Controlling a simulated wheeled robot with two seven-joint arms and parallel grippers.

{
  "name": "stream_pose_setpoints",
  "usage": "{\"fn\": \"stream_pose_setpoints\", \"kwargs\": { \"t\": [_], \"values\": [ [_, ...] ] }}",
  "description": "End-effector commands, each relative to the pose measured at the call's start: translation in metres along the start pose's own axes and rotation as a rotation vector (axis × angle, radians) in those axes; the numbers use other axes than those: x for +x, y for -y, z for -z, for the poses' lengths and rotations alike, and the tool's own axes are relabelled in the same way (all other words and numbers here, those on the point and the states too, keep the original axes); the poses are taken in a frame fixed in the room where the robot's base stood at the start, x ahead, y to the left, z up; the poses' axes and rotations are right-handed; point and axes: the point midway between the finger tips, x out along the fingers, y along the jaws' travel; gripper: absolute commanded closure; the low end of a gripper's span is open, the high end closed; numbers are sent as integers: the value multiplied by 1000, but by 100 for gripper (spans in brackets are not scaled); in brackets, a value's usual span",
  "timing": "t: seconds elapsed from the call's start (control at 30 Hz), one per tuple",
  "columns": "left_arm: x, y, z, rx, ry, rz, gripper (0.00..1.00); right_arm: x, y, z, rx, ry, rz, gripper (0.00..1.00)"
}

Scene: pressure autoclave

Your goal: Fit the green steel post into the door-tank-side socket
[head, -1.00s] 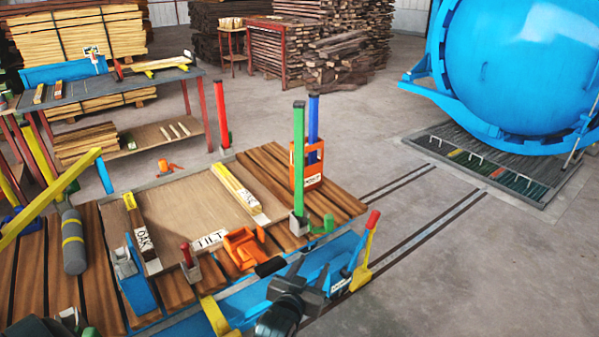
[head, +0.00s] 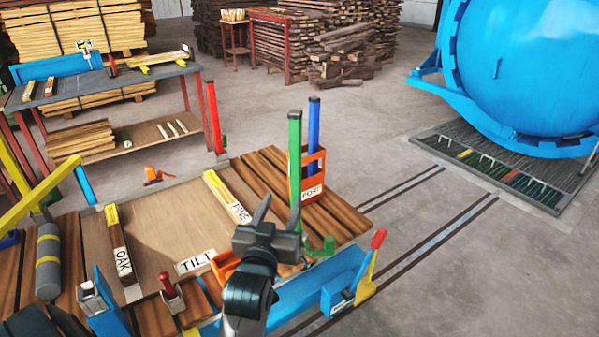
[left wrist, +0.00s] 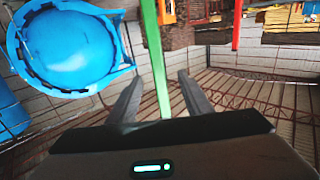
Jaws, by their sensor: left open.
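The green steel post (head: 294,155) stands upright near the right end of the slatted cart deck, in front of the orange post holder (head: 313,178). Its foot is hidden behind my left gripper (head: 281,216), which is open and close to the post's lower part. In the left wrist view the green post (left wrist: 154,55) runs between the two open fingers (left wrist: 160,95); I cannot tell whether they touch it. The socket at the post's foot is hidden by my gripper. My right gripper is not in view.
A blue post (head: 313,125) stands in the holder and a red post (head: 214,118) at the far deck corner. OAK (head: 121,245) and PINE (head: 228,196) sticks lie on the board. A red-tipped yellow lever (head: 370,270) is at right.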

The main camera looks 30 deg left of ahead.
Motion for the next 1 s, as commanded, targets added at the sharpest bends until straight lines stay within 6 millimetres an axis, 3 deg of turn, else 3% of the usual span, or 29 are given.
{"fn": "stream_pose_setpoints", "kwargs": {
  "t": [0.43, 0.57, 0.8, 1.0],
  "values": [
    [-1, 2, 3, -2, -4, 4, 55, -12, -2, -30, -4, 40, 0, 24],
    [3, 2, 4, -2, -5, 4, 55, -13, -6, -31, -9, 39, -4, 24],
    [33, 1, 6, -2, -5, 3, 55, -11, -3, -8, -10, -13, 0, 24],
    [70, 2, 6, -3, -4, 4, 55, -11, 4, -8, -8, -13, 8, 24]
  ]
}}
